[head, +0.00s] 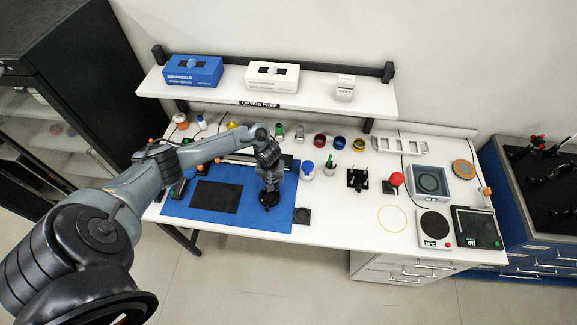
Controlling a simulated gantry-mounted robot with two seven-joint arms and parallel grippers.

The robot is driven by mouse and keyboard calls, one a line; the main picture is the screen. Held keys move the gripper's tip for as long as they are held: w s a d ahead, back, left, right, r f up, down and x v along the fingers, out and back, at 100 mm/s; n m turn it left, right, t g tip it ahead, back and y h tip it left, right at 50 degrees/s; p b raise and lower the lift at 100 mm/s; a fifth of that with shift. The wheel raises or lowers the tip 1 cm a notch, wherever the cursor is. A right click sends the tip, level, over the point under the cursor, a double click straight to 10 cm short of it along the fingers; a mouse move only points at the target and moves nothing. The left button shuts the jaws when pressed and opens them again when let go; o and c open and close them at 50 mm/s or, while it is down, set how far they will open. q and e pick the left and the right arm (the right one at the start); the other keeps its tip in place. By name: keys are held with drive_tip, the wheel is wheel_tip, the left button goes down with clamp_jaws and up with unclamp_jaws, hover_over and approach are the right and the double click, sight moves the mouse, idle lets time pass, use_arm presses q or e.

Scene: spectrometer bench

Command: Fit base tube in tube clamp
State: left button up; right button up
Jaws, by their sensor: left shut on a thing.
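My left gripper (270,184) points down over the right part of the blue mat (172,210). It is shut on a small dark piece, most likely the base tube, largely hidden by the fingers. A black round piece (270,200) is right under the fingertips on the mat. I cannot tell whether it is the tube clamp or part of the held piece, or whether the two touch. My right gripper is not in view.
A black pad (215,196) lies on the mat, and a dark square block (302,215) stands at its right edge. Behind are jars, bottles and a black fixture (358,180). A red ball on a stand (396,179) is farther right.

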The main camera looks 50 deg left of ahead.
use_arm(q)
drive_tip(key=shift+s+f, duration=0.25)
drive_tip(key=shift+s, duration=0.3)
drive_tip(key=shift+s+f, duration=0.25)
drive_tip(key=shift+s, duration=0.25)
drive_tip(key=shift+r+p, duration=0.2)
drive_tip(key=shift+p, duration=0.6)
wheel_tip(320, 180, down, 3)
drive_tip(key=shift+f+b, duration=0.15)
drive_tip(key=shift+b, duration=0.85)
drive_tip(key=shift+f+b, duration=0.45)
drive_tip(key=shift+f, duration=0.45)
drive_tip(key=shift+f, duration=0.3)
